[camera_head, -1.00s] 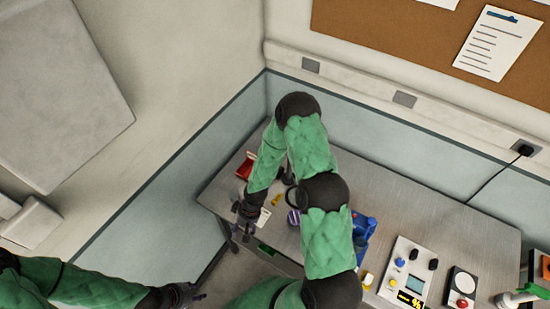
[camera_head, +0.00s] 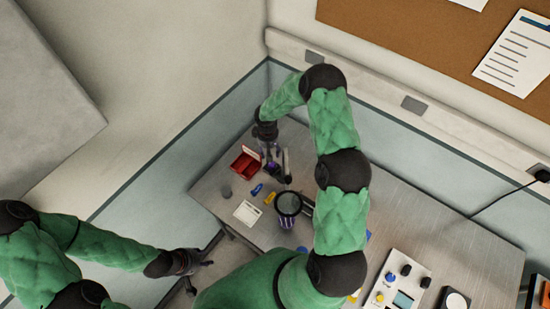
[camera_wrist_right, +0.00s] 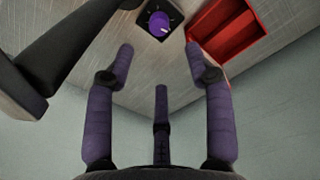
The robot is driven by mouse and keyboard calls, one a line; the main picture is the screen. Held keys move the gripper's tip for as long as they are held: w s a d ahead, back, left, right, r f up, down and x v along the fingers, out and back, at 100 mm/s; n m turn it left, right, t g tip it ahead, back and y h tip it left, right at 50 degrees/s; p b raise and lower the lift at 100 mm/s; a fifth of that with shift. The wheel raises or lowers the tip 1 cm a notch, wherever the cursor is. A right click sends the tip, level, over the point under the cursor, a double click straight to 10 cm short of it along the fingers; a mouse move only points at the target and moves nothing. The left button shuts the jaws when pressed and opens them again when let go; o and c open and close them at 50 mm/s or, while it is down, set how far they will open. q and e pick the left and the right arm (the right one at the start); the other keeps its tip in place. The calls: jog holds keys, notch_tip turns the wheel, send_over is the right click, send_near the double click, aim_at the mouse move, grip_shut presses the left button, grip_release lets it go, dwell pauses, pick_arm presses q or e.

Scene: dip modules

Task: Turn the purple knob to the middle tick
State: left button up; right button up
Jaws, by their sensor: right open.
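The purple knob (camera_wrist_right: 158,23) sits on a dark square base near the top of the right wrist view. A white mark shows on its lower right part; the ticks are too small to read. My right gripper (camera_wrist_right: 160,62) is open and empty, its purple fingers spread below the knob in that view and apart from it. In the head view my right gripper (camera_head: 274,160) is over the far left part of the table, and I cannot clearly tell the knob from the fingers there. My left gripper (camera_head: 203,263) is off the table's near left edge; its fingers are too small to judge.
An open red box (camera_head: 245,163) stands close left of my right gripper, also in the wrist view (camera_wrist_right: 232,38). A round magnifier (camera_head: 289,204), a white card (camera_head: 248,213), a blue item (camera_head: 257,190) and a yellow item (camera_head: 269,198) are nearby. A control panel (camera_head: 402,281) is at right.

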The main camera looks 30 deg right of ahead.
aim_at(271, 164)
jog(key=f, duration=0.3)
jog(key=f+p, duration=0.1)
jog(key=f, duration=0.3)
jog(key=f+p, duration=0.1)
jog(key=f, duration=0.2)
jog(key=shift+d+f, duration=0.35)
jog(key=shift+f, duration=0.05)
grip_shut()
